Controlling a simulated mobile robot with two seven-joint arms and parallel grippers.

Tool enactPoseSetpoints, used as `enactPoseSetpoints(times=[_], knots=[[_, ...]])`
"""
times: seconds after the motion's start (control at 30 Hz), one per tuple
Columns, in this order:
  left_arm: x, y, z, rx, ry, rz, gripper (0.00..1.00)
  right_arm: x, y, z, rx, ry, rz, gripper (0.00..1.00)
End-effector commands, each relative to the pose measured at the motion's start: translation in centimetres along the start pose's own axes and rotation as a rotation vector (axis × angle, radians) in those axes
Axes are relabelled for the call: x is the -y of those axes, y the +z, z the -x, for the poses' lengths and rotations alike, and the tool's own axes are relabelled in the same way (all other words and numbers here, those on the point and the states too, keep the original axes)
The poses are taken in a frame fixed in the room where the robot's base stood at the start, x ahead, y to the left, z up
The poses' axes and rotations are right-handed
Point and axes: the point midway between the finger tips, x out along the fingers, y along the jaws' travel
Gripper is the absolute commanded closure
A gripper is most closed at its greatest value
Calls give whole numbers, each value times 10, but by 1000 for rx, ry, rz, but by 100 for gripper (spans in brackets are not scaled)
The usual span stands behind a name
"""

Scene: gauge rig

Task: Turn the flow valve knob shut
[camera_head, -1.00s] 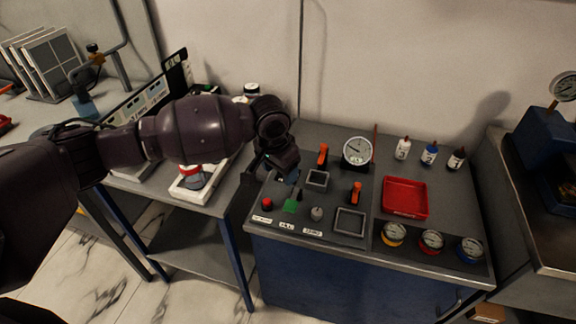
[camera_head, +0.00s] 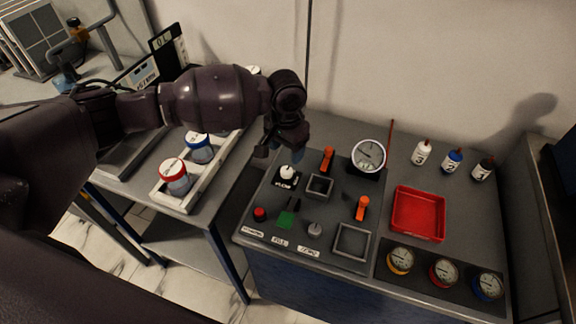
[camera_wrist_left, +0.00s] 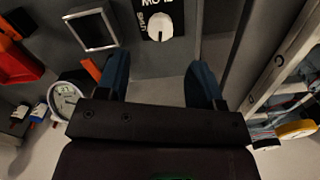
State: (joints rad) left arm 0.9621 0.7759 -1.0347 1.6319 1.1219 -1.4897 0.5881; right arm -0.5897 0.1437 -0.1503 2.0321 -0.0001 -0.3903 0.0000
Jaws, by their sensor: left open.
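The flow valve knob (camera_head: 287,171) is a small white knob on a black plate labelled FLOW, at the back left of the grey panel. In the left wrist view the knob (camera_wrist_left: 159,27) shows at the top, ahead of the fingers and between their lines. My left gripper (camera_head: 282,152) is just behind and above the knob in the head view, apart from it. In the left wrist view its two blue fingers (camera_wrist_left: 160,80) are spread wide with nothing between them. My right gripper is in neither view.
Orange-handled levers (camera_head: 327,159) and a square frame (camera_head: 319,187) stand right of the knob. A red button (camera_head: 260,214) and green switch (camera_head: 285,219) are in front. A dial gauge (camera_head: 369,156) and red tray (camera_head: 418,213) are farther right. Jars stand in a white rack (camera_head: 188,204) at left.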

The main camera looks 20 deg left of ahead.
Motion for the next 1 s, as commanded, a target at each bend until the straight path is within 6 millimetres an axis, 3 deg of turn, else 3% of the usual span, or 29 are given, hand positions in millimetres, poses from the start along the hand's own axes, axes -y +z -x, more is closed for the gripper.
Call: enactPoseSetpoints(times=[0.1, 0.4, 0.6, 0.9, 1.0], knots=[[0, 1, -26, 6, 1, 0, 39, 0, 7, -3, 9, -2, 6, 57], [0, 0, -70, 3, 0, 1, 39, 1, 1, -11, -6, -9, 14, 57], [0, 0, -81, 1, 0, -1, 39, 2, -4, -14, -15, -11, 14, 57], [0, 0, -82, -1, -1, -1, 39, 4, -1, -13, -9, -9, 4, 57], [0, 0, -82, -1, -1, 0, 51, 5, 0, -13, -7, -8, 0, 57]])
